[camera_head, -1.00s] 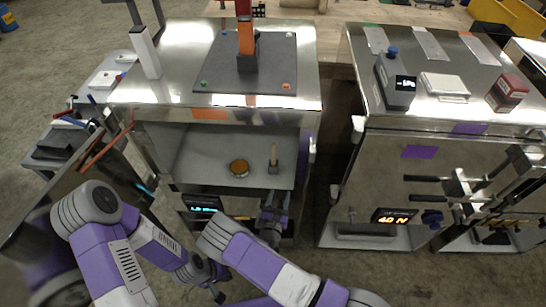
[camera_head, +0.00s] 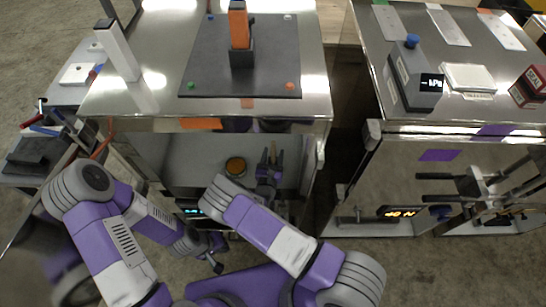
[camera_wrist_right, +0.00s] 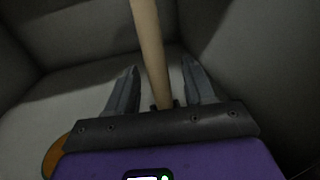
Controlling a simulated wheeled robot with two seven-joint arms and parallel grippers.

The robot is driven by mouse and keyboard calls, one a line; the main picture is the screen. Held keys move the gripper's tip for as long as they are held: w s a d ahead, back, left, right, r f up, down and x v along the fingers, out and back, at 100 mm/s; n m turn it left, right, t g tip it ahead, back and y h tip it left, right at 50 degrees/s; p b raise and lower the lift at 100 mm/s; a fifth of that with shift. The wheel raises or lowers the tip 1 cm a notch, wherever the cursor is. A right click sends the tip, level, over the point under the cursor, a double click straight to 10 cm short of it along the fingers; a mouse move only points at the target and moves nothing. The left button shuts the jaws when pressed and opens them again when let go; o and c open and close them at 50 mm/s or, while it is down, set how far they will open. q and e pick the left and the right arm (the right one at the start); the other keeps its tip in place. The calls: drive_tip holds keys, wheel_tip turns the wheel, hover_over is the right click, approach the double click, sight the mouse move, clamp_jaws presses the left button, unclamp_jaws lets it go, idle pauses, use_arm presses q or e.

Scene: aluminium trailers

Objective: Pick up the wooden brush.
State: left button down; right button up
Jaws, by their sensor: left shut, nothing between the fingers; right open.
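The wooden brush (camera_head: 273,150) stands in the open compartment of the left metal trailer, its pale handle pointing up and away. My right gripper (camera_head: 272,162) is inside that compartment, open, its fingers either side of the handle in the picture. In the right wrist view the handle (camera_wrist_right: 150,48) passes between the two spread fingers (camera_wrist_right: 162,78); I see no contact. The brush's lower end is hidden behind the gripper. My left gripper (camera_head: 214,264) is shut and empty, low in front of the trailer.
A round orange-brown object (camera_head: 235,166) lies on the compartment floor left of my right gripper. The compartment's side walls and the trailer's top edge (camera_head: 130,124) are close around the arm. Another trailer with handles (camera_head: 438,196) stands to the right.

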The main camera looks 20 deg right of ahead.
drive_tip(key=shift+x, duration=1.25)
clamp_jaws()
wheel_tip(320, 180, up, 10)
drive_tip(key=p, duration=0.2)
drive_tip(key=shift+p, duration=0.35)
